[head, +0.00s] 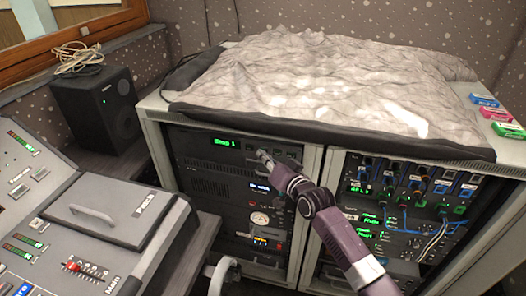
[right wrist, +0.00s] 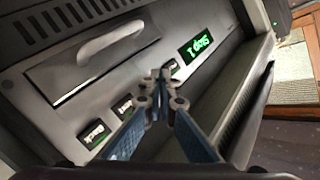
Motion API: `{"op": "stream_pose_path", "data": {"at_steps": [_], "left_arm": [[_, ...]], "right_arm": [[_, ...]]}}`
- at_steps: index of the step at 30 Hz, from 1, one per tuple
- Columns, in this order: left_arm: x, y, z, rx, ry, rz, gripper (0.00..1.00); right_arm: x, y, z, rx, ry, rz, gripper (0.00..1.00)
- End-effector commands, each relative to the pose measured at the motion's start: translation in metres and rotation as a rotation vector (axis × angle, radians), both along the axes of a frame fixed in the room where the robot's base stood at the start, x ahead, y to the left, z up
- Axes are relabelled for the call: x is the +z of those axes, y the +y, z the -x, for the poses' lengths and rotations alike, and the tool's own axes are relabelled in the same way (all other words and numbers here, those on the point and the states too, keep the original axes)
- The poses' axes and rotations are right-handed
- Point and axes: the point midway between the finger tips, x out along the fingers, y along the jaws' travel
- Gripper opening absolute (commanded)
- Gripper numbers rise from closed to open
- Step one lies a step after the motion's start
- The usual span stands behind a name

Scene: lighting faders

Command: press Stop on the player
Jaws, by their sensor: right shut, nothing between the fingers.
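The player (head: 195,153) is the dark unit at the top of the left rack bay, with a green lit display (head: 225,142) that seems to read "Step 1". The display shows upside down in the right wrist view (right wrist: 195,48). A row of small dark buttons runs beside it, one (right wrist: 95,134) labelled something like "Back", another (right wrist: 123,108) partly readable. My right gripper (head: 262,155) is shut and empty, its tips (right wrist: 163,75) in front of the button row near the display. They hide part of the row; I cannot tell whether they touch. My left gripper is not in view.
A grey crumpled cover (head: 310,80) lies on top of the rack. A second bay with cabled units (head: 410,195) stands to the right. A mixing console (head: 110,210) and a black speaker (head: 97,108) are on the left. The player's handled panel (right wrist: 110,55) is close to my right gripper.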

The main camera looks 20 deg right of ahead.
Motion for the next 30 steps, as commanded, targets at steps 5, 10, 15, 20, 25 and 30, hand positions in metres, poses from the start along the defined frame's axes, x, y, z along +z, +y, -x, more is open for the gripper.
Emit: {"op": "stream_pose_path", "data": {"at_steps": [5,10,15,20,25,30], "left_arm": [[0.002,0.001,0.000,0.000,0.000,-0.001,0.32],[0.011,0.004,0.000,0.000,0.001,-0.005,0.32],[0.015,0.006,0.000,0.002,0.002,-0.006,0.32],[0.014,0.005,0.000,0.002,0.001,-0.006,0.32],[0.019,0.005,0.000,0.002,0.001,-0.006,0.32],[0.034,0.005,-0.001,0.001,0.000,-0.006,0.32]], "right_arm": [[0.001,0.000,0.001,-0.001,-0.001,0.000,0.00],[0.002,0.005,0.007,0.000,0.000,0.000,0.00],[0.001,0.008,0.013,-0.001,-0.001,0.000,0.00],[0.000,0.008,0.012,0.000,-0.001,0.001,0.00],[0.002,0.010,0.015,0.000,0.000,0.000,0.00],[0.004,0.019,0.028,0.000,0.001,-0.002,0.00]]}}
